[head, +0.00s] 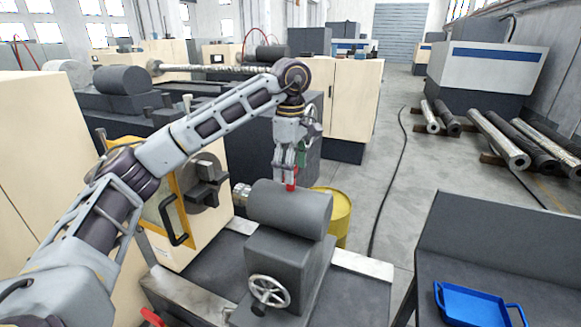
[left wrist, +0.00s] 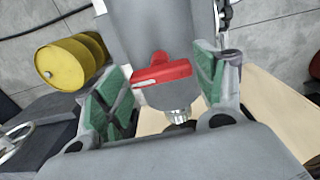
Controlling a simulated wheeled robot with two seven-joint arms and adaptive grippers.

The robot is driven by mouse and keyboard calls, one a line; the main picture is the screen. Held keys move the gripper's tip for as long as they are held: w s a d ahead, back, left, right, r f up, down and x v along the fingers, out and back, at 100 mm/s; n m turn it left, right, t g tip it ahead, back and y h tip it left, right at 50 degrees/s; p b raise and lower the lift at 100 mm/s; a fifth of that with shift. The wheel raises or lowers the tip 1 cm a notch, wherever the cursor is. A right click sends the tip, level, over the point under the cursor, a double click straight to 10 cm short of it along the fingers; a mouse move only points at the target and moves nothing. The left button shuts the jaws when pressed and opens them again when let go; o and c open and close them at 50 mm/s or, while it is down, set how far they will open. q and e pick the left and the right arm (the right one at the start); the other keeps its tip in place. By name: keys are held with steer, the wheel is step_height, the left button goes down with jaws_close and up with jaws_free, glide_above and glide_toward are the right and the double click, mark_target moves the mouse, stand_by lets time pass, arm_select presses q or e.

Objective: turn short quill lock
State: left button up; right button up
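The short quill lock is a small red lever on top of the grey tailstock barrel (head: 292,208). In the head view its red part (head: 291,184) shows just under my left gripper (head: 290,168). In the left wrist view the red lever (left wrist: 163,71) lies between the two green-padded fingers of my left gripper (left wrist: 165,95). The fingers stand apart with a gap on both sides of the lever. They do not appear to touch it. The metal quill (head: 241,193) comes out of the barrel's left end. My right gripper is not in view.
A handwheel (head: 269,291) is on the front of the tailstock. Another red lever (head: 152,317) shows low at the left. A yellow drum (head: 338,215) stands behind the barrel. A blue tray (head: 472,304) lies on a dark bench at the right.

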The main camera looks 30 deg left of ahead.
arm_select(q)
steer(key=shift+o, duration=0.7)
steer(key=shift+r, duration=0.15)
steer(key=shift+r, duration=0.1)
step_height(320, 180, up, 12)
steer(key=shift+f, duration=0.25)
stand_by(1.0)
stand_by(0.8)
